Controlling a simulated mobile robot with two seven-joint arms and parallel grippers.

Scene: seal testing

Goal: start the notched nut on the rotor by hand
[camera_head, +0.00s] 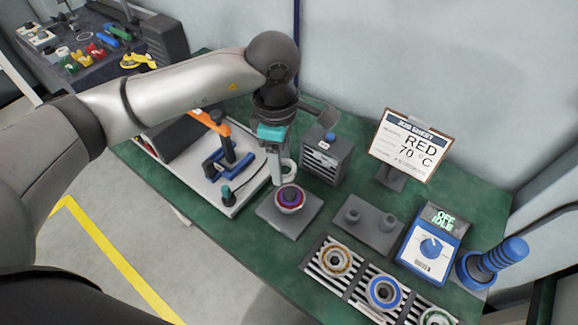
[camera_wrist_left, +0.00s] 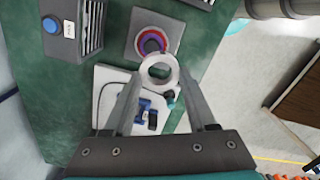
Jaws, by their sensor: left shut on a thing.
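The notched nut, a pale metal ring (camera_head: 289,170), is held between the fingertips of my left gripper (camera_head: 281,174); the ring also shows in the left wrist view (camera_wrist_left: 158,85). The rotor (camera_head: 289,197), with purple and red rings, sits on a grey square plate (camera_head: 305,222) on the green bench. In the left wrist view the rotor (camera_wrist_left: 152,41) lies just beyond the nut, and the two appear apart. The nut's notches are too small to make out. My right gripper is not in view.
A white tray (camera_head: 212,192) with a blue tool (camera_head: 228,165) lies left of the rotor. A grey box with a blue knob (camera_head: 326,159) stands behind.

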